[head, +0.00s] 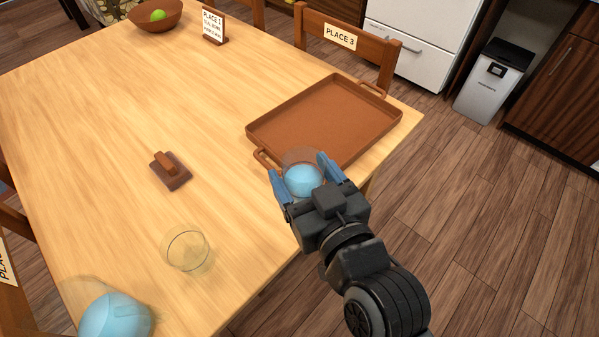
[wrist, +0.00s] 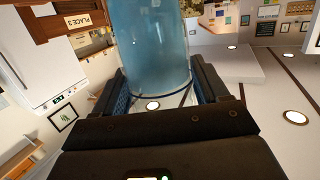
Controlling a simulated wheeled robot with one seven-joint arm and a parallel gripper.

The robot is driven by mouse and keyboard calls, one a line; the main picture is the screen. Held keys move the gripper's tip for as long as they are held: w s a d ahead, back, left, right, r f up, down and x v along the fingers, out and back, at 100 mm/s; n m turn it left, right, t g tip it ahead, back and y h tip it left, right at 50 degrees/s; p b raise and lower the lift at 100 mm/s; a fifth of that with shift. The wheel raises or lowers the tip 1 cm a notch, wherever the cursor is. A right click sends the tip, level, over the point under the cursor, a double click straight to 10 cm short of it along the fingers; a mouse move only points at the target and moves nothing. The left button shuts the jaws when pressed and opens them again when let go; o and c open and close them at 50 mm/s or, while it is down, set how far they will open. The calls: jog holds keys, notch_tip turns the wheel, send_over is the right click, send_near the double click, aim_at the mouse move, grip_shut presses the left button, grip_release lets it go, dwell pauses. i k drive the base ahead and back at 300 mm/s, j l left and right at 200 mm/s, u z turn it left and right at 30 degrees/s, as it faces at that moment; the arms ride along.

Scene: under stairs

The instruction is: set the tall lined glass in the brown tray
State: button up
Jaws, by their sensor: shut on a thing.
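The glass I hold (head: 303,180) is clear with light blue inside. In the wrist view the same glass (wrist: 157,50) is a tall blue cylinder with a thin dark line around it near one end. My gripper (head: 299,172) is shut on it, one blue-padded finger on each side; the fingers also show in the wrist view (wrist: 160,92). The brown tray (head: 325,122) lies at the table's right end and looks empty. The glass appears over the tray's near edge, beside its near handle; its base and height above the table are hidden.
A short clear glass (head: 187,250) and a light blue vessel (head: 116,315) stand at the table's near side. A brown block-like piece (head: 170,171) lies mid-table. A place sign (head: 213,27) and a brown bowl (head: 155,15) stand farther back. A chair marked PLACE 3 (head: 340,37) is behind the tray.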

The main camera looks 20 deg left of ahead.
aim_at(343, 139)
jog(key=i+l+u, duration=0.5)
jog(key=i+l, duration=0.2)
jog(key=l, duration=0.15)
